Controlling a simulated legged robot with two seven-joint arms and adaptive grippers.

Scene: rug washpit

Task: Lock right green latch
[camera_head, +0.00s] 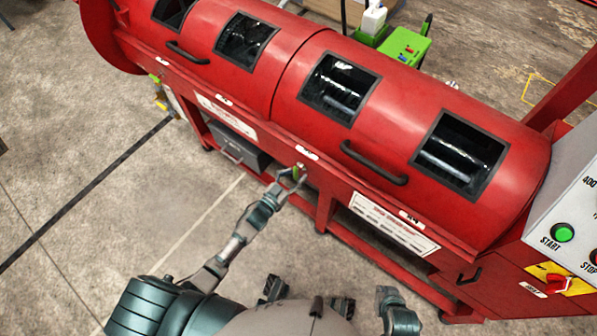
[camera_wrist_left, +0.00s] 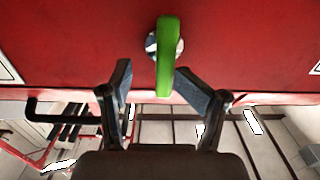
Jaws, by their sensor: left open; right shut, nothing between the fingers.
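A green latch (camera_head: 297,172) sits on the front rail of the red drum machine (camera_head: 335,175). In the left wrist view the green latch (camera_wrist_left: 166,60) is an upright bar over a round metal pivot on the red panel. My left gripper (camera_head: 291,179) is at this latch; it also shows in the left wrist view (camera_wrist_left: 155,88). My right gripper (camera_head: 385,293) is shut and empty, low in the head view, away from the machine.
A second small green part (camera_head: 155,78) shows at the machine's left end. Black handles (camera_head: 374,162) stick out from the drum covers. A control panel (camera_head: 567,225) with a green start button stands at right.

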